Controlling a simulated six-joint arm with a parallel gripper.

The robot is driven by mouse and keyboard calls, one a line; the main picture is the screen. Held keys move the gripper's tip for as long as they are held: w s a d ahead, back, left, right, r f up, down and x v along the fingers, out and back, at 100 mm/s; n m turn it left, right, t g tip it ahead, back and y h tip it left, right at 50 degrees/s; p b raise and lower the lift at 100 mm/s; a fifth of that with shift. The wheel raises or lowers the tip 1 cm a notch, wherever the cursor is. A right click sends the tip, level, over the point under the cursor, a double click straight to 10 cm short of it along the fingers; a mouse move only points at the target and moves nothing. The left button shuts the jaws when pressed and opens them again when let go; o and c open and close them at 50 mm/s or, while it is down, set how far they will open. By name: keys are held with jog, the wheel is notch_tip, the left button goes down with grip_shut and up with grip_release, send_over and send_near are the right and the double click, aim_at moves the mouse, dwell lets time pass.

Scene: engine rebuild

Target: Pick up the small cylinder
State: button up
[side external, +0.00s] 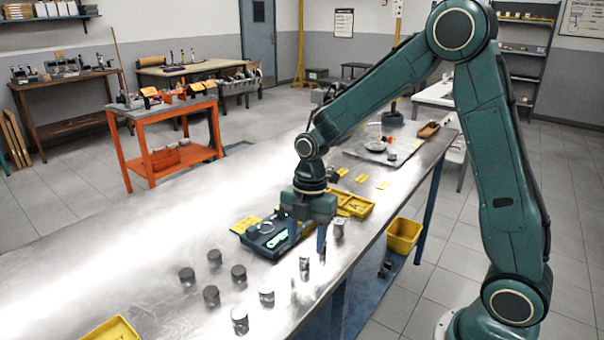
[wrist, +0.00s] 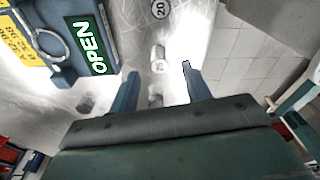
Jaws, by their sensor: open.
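Several small metal cylinders stand on the shiny steel bench. One pale cylinder (side external: 304,263) is nearest below my gripper, and another (side external: 338,228) stands behind and to its right. My gripper (side external: 311,243) is open and points down over the bench. In the wrist view my gripper (wrist: 160,69) has its two blue fingers spread, with a cylinder (wrist: 159,53) with a marked top showing between and beyond the tips. A cylinder marked 20 (wrist: 160,10) is farther off. I cannot tell from size which one is the small cylinder.
A dark blue box (side external: 270,249) with a green label sits left of my gripper; its OPEN label (wrist: 90,46) shows in the wrist view. Darker cylinders (side external: 211,295) stand at the left front. A yellow tray (side external: 352,209) is behind. The bench's right edge is close.

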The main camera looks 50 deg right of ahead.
aim_at(305, 253)
jog(key=shift+a+f, duration=0.15)
jog(key=shift+f, duration=1.05)
jog(key=shift+a+f, duration=0.15)
jog(key=shift+f, duration=1)
grip_shut()
